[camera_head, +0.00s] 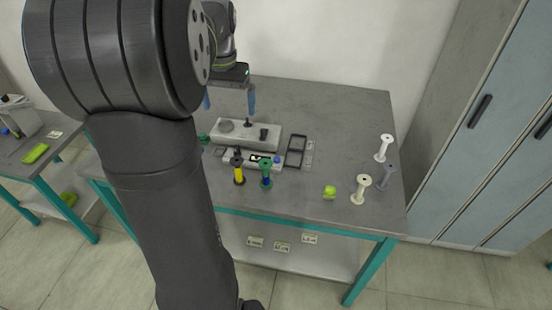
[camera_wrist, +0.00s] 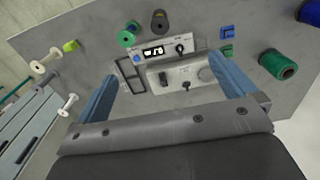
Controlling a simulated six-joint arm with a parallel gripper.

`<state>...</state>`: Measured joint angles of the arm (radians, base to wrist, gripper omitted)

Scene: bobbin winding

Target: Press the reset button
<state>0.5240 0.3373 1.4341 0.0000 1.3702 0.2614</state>
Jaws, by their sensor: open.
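A small control box (camera_head: 233,155) with a lit display stands in front of the grey winding machine (camera_head: 262,131) on the table. A blue button (camera_head: 277,159) sits at the right end of the box; I take it for the reset button, but no label is readable. In the wrist view the blue button (camera_wrist: 137,59) is left of the display (camera_wrist: 153,51), and a black knob (camera_wrist: 181,48) is right of it. My gripper (camera_head: 229,104) is open and empty above the winding machine, apart from the button. Its two blue fingers (camera_wrist: 160,72) are spread wide.
A yellow spool (camera_head: 239,174) and a green spool (camera_head: 266,176) stand close in front of the box. A dark frame (camera_head: 296,150) lies to its right. White bobbins (camera_head: 360,190), a grey bobbin (camera_head: 386,178) and a lime object (camera_head: 329,192) are at the right.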

